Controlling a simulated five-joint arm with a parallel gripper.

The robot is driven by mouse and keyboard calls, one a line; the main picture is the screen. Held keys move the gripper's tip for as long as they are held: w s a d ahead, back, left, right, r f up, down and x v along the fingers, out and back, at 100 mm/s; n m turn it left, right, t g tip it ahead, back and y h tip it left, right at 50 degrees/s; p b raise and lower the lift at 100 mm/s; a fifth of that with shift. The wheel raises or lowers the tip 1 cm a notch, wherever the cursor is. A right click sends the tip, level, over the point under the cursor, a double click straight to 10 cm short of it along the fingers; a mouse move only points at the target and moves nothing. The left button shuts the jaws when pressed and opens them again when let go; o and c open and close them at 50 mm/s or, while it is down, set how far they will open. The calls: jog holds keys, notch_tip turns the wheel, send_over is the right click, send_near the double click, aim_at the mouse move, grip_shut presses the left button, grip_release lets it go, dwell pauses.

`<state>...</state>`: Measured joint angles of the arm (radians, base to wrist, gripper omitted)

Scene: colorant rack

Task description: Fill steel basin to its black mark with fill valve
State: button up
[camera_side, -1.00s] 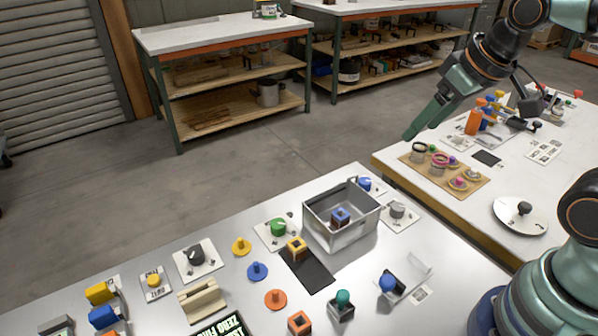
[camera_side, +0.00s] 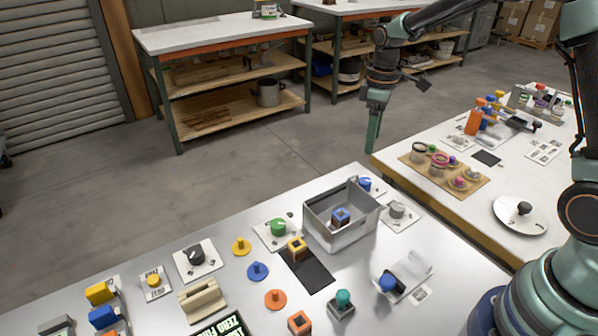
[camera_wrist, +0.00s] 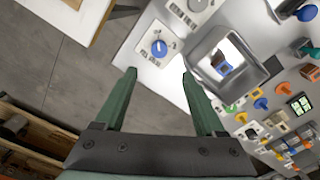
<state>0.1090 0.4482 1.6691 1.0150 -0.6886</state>
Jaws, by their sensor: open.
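A blue knob (camera_side: 365,184) is partly hidden behind the basin; in the wrist view this blue knob (camera_wrist: 159,48) sits on a white plate. A grey knob (camera_side: 397,209) is right of the basin and a green knob (camera_side: 278,227) left of it.
A blue-ball lever (camera_side: 388,283), a teal knob (camera_side: 343,297) and an orange-topped block (camera_side: 297,249) stand around the basin's front. A dark pad (camera_side: 312,275) lies before it. A second bench (camera_side: 395,165) with a pegboard stands right. Open floor lies behind.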

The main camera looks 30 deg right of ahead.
aim_at(365, 181)
notch_tip(365, 181, down, 13)
jog(key=shift+w+r, duration=0.1)
jog(key=shift+r, duration=0.05)
dwell(0.4)
